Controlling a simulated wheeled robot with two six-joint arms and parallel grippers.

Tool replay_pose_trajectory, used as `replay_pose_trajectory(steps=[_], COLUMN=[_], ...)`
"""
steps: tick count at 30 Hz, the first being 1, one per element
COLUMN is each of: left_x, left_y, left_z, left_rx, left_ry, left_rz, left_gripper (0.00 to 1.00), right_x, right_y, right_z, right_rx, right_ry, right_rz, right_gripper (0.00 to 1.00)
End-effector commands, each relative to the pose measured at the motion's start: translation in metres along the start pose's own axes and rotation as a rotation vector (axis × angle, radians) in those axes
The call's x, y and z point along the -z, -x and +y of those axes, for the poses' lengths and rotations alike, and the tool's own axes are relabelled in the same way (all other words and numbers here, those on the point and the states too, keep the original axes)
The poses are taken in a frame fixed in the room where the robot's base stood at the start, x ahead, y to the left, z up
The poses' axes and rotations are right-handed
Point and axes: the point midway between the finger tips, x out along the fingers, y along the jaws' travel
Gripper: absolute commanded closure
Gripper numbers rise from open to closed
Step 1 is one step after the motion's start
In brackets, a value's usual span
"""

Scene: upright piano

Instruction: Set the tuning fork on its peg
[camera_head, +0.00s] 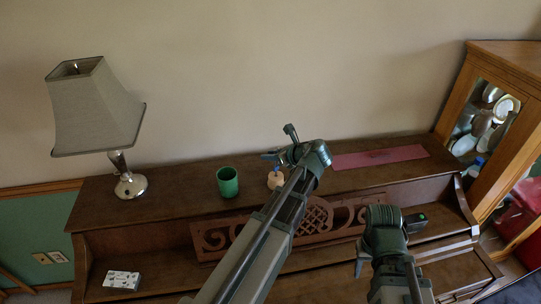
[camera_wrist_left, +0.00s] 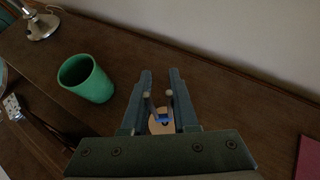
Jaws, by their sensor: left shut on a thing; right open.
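My left gripper (camera_head: 274,156) reaches over the piano top and is shut on the tuning fork (camera_wrist_left: 160,117). In the left wrist view, two thin prongs with rounded ends and a blue part show between the fingers (camera_wrist_left: 160,94). A pale round wooden block (camera_head: 275,181), apparently the peg's base, stands directly below; it also shows beneath the fork in the wrist view (camera_wrist_left: 154,125). The peg itself is hidden, and I cannot tell whether fork and block touch. My right gripper (camera_head: 384,222) is open near the lower shelf, its fingertips hard to make out.
A green cup (camera_head: 228,182) stands just left of the block. A lamp (camera_head: 130,184) stands further left. A reddish cloth strip (camera_head: 380,157) lies to the right. A small patterned box (camera_head: 122,280) sits on the lower left shelf. A glass cabinet (camera_head: 492,110) closes off the right.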

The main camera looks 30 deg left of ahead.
Motion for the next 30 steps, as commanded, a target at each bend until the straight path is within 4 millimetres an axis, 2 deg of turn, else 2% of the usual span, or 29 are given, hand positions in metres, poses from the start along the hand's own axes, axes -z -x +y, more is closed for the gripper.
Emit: replay_pose_trajectory(steps=[25,26,30], left_x=[0.0076,0.0076,0.0076], left_y=[-0.005,-0.005,-0.0049], left_z=[-0.0001,-0.0001,-0.0001], left_rx=[0.0,0.0,0.0], left_ry=[0.0,0.0,0.0], left_rz=[0.0,0.0,0.0], left_gripper=[1.0,0.69,0.44], right_x=[0.0005,0.0005,0.0005], right_y=[-0.009,-0.009,-0.009], right_z=[-0.0009,-0.0009,-0.0008], right_rx=[0.0,0.0,0.0], right_ry=[0.0,0.0,0.0], right_rz=[0.0,0.0,0.0], right_gripper=[0.5,0.5,0.5])
